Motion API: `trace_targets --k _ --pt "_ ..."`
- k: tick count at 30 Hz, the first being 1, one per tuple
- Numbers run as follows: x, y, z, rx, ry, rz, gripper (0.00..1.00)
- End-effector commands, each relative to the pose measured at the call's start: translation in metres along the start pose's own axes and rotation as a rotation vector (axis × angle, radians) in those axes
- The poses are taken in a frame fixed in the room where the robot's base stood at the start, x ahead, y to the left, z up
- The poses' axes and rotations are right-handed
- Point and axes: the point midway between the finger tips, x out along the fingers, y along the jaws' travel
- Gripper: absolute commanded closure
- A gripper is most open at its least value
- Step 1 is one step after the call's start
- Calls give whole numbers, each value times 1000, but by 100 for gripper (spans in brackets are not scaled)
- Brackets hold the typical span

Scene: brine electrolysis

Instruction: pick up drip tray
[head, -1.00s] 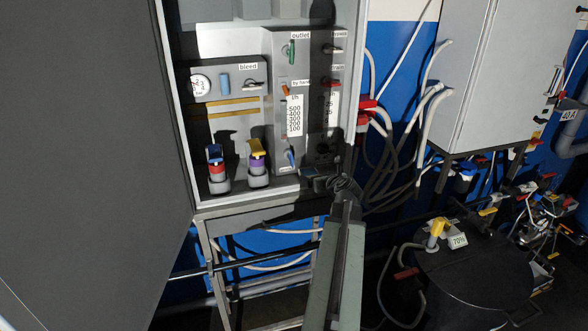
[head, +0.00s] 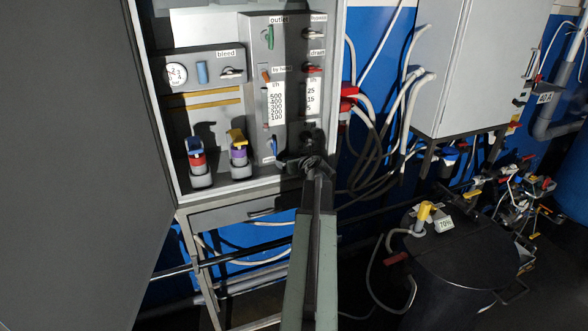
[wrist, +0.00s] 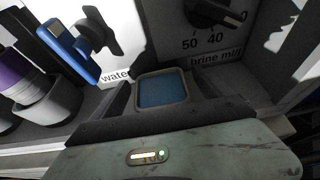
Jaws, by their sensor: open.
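A small square tray with a pale rim and blue inside, which looks like the drip tray (wrist: 163,88), lies below the brine knob in the wrist view. My gripper (head: 308,163) is at the lower right corner of the open cabinet in the head view. In the wrist view its dark fingers stand open on the left and right of the tray. I cannot tell whether they touch it. In the head view the tray is hidden behind my gripper.
The brine knob (wrist: 218,12) overhangs just behind the tray. A blue valve handle (wrist: 70,48) and a grey holder with a purple band (wrist: 45,105) are at left. The cabinet door (head: 75,150) fills the head view's left. Cables (head: 375,130) hang at right.

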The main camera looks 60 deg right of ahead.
Motion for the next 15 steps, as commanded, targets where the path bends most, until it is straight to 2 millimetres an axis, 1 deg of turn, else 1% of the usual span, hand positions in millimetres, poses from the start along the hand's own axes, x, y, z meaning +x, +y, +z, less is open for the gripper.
trace_targets --k 4,5,6,8,9,11,12,13,15 --pt "-1 0 0 0 0 -1 11" --pt "-1 0 0 0 0 -1 14" --pt "-1 0 0 0 0 -1 25" --pt "-1 0 0 0 0 -1 42" --pt "-1 0 0 0 0 -1 53" --pt "-1 0 0 0 0 -1 69" --pt "-1 0 0 0 0 -1 80" --pt "-1 0 0 0 0 -1 83" --pt "-1 0 0 0 0 -1 83"
